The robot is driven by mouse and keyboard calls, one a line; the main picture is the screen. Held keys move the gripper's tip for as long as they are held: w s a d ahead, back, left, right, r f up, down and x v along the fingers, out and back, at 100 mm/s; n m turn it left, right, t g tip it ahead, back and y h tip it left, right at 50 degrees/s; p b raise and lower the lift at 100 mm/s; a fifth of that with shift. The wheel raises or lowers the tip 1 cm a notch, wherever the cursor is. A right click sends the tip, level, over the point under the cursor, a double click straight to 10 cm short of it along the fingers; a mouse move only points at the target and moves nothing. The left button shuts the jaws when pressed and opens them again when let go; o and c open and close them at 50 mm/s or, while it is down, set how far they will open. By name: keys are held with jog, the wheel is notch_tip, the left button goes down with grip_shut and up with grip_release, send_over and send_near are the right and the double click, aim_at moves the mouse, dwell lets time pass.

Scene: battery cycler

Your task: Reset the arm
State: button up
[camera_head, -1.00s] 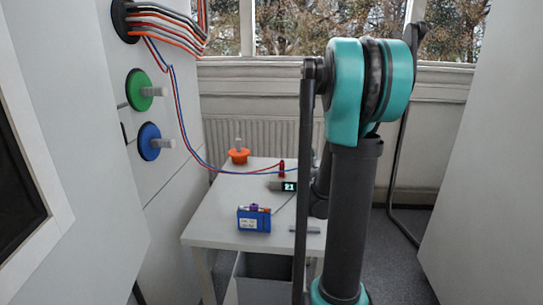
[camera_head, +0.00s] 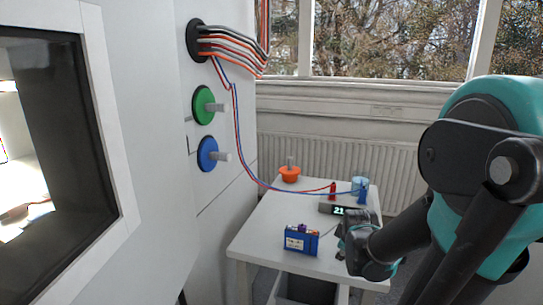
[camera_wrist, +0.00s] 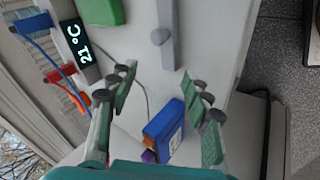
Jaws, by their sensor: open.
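My gripper (camera_head: 350,245) is over the right side of the small white table in the head view, with my teal and dark arm reaching in from the right. In the wrist view its green-padded fingers (camera_wrist: 158,78) stand wide apart with nothing gripped. A blue battery box (camera_head: 301,240) with a purple top part stands on the table, left of my gripper. In the wrist view the battery box (camera_wrist: 166,131) shows between the fingers, nearer the right one; I cannot tell its distance from them.
The white table (camera_head: 262,225) also bears a 21 °C display (camera_head: 338,210), red (camera_head: 333,188) and blue (camera_head: 359,188) wired clips and an orange knobbed piece (camera_head: 290,174). Green (camera_head: 204,105) and blue (camera_head: 208,154) wall knobs are left. A grey bin (camera_head: 305,288) is below.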

jog(key=s+a+f+m+g, duration=0.1)
jog(key=s+a+f+m, duration=0.1)
jog(key=s+m, duration=0.3)
jog(key=s+a+f+m+g+y, duration=0.1)
jog(key=s+a+f+m+g, duration=0.1)
jog(key=s+m, duration=0.4)
jog(key=shift+s+a+f, duration=0.2)
jog(key=shift+s+a, duration=0.2)
jog(key=shift+s, duration=0.2)
dwell(0.6)
